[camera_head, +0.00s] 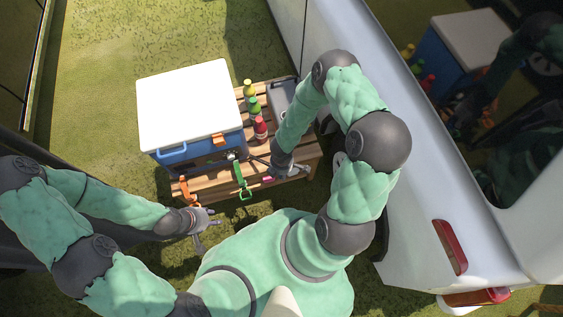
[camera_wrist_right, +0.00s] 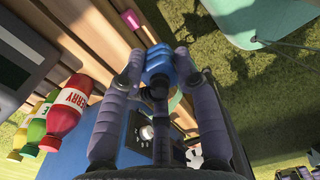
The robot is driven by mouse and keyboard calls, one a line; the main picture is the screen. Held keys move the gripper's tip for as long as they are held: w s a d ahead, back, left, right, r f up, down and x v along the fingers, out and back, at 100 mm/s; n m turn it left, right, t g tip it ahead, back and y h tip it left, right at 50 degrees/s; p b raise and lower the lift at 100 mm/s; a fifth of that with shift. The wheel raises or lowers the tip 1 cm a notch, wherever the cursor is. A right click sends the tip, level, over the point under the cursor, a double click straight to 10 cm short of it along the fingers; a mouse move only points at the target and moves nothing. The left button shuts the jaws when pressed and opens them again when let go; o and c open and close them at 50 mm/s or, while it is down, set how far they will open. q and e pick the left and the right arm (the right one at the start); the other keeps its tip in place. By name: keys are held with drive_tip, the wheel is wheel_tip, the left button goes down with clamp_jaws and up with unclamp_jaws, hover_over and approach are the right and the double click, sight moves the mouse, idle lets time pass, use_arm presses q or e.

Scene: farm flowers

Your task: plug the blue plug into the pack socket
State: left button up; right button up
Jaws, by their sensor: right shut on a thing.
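A blue plug (camera_wrist_right: 160,62) sits between the fingertips of my right gripper (camera_wrist_right: 158,58) in the right wrist view. The gripper is shut on it, above the wooden slats. In the head view my right gripper (camera_head: 260,162) is small, near the front of the bench, and the plug is hard to make out. A grey box, likely the pack (camera_head: 282,97), stands at the bench's right side; part of it shows in the wrist view (camera_wrist_right: 22,62). I cannot make out its socket. My left gripper (camera_head: 205,222) is open and empty, in front of the bench.
A blue cooler with white lid (camera_head: 188,100) stands on the slatted wooden bench (camera_head: 205,187). Yellow, green and red bottles (camera_head: 261,128) stand between cooler and pack. A white vehicle (camera_head: 400,190) closes off the right.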

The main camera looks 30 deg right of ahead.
drive_tip(key=shift+s+a+r, duration=0.1)
drive_tip(key=shift+s+a, duration=0.05)
drive_tip(key=shift+s, duration=0.1)
idle(0.3)
